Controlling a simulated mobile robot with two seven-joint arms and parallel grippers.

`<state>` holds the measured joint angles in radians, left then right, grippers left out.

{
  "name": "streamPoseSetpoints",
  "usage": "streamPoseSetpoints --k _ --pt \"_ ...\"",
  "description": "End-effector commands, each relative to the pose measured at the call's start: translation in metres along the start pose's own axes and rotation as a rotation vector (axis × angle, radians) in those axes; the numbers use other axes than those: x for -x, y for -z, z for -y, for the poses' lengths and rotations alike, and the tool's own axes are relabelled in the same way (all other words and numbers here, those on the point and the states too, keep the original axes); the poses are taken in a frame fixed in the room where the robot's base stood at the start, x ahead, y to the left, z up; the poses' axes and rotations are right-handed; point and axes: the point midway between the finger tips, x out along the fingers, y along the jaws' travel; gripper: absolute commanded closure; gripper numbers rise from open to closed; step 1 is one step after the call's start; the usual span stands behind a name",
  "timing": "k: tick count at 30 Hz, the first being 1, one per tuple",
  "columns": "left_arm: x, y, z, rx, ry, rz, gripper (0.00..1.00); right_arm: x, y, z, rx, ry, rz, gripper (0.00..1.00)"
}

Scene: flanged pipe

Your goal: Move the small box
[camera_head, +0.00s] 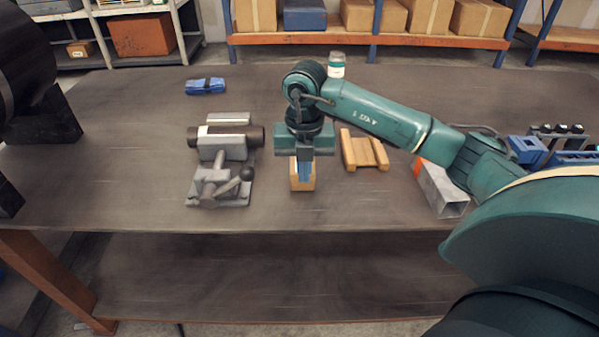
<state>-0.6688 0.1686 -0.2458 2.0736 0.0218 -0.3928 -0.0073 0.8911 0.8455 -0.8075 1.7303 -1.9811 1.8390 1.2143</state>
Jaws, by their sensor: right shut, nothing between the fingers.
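A small tan box (294,184) stands on the dark workbench (340,215), near the middle. My right gripper (305,172) points down right at the box. Its blue fingers are shut with nothing between them, and they overlap the box in the picture. I cannot tell whether the fingertips touch the box or reach inside it. The gripper hides part of the box. My left gripper does not show.
A grey vise (222,178) with a dark pipe (257,136) stands left of the box. A wooden block frame (362,151) is close on the right. A metal square tube (441,190) lies further right. A blue bundle (205,86) lies behind. The front middle of the bench is clear.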

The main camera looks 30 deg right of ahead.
Motion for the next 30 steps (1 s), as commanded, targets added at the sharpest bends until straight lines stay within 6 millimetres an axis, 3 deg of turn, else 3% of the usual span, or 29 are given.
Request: streamPoseSetpoints --k 12,15,21,30 --pt "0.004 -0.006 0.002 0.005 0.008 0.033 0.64 -0.086 0.001 -0.001 0.004 -0.002 -0.006 1.00" --pt "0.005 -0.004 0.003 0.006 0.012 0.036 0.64 -0.082 -0.018 -0.002 0.000 -0.006 -0.002 1.00" --pt "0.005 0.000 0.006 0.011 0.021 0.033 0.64 -0.083 -0.034 -0.002 0.004 -0.005 -0.003 1.00" --pt "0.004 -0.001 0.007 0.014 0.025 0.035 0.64 -0.083 -0.039 -0.002 0.006 -0.005 -0.003 1.00"
